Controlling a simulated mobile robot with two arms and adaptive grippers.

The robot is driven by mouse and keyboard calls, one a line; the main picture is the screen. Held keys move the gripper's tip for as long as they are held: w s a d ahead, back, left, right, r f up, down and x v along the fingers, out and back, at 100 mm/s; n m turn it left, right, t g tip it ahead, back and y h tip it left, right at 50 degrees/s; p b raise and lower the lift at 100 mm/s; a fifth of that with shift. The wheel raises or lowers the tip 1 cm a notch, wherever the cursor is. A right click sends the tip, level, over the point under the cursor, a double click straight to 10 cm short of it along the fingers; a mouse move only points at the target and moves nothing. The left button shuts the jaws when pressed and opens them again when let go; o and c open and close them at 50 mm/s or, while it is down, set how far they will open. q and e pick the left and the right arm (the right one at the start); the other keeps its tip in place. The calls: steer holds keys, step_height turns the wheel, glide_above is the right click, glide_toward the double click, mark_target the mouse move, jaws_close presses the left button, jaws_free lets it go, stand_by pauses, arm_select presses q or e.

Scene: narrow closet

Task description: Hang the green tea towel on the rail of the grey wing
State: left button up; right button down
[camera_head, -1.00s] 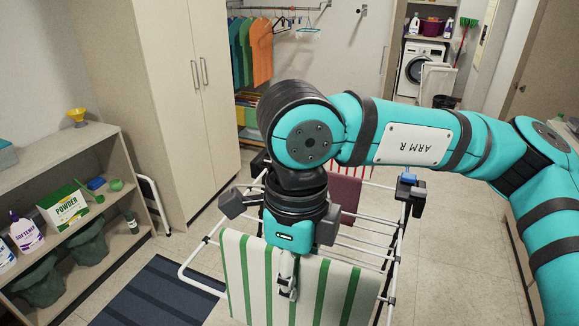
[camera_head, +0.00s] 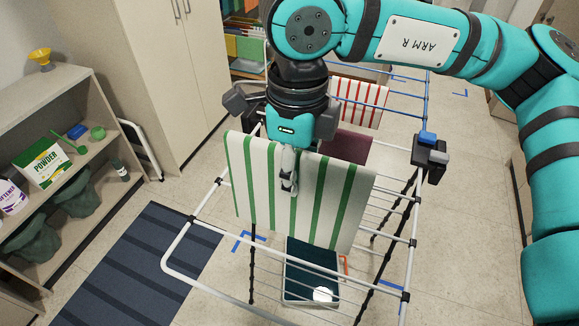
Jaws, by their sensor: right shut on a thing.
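The green tea towel (camera_head: 262,190), white with green stripes, hangs spread out in the head view. My right gripper (camera_head: 288,185) is shut on its upper part, near the middle of the top edge. The towel's top edge slopes down to the right. The drying rack has a pale grey-white wing (camera_head: 172,262) at the near side, with thin rails crossing below and right of the towel. The towel is over the rack, but I cannot tell whether it touches a rail. My left gripper is not in view.
Behind the towel hang a maroon cloth (camera_head: 347,146) and a red-striped towel (camera_head: 358,97). The far wing has blue rails (camera_head: 425,100). A dark-topped box (camera_head: 312,268) lies beneath the rack. A shelf (camera_head: 75,92) stands left, and a striped mat (camera_head: 150,265) lies on the floor.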

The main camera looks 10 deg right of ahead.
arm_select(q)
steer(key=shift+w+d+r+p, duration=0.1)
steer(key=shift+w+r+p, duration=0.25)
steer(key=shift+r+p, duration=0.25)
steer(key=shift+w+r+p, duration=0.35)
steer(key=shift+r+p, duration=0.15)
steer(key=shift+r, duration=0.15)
arm_select(e)
steer(key=w+d+f, duration=0.1)
steer(key=w+d, duration=0.4)
steer(key=w, duration=0.3)
steer(key=shift+w+d+f, duration=0.25)
steer(key=shift+w+f, duration=0.15)
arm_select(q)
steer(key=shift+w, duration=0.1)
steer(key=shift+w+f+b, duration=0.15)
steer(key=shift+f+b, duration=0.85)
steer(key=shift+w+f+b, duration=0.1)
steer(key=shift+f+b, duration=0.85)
arm_select(e)
steer(key=shift+f, duration=1.75)
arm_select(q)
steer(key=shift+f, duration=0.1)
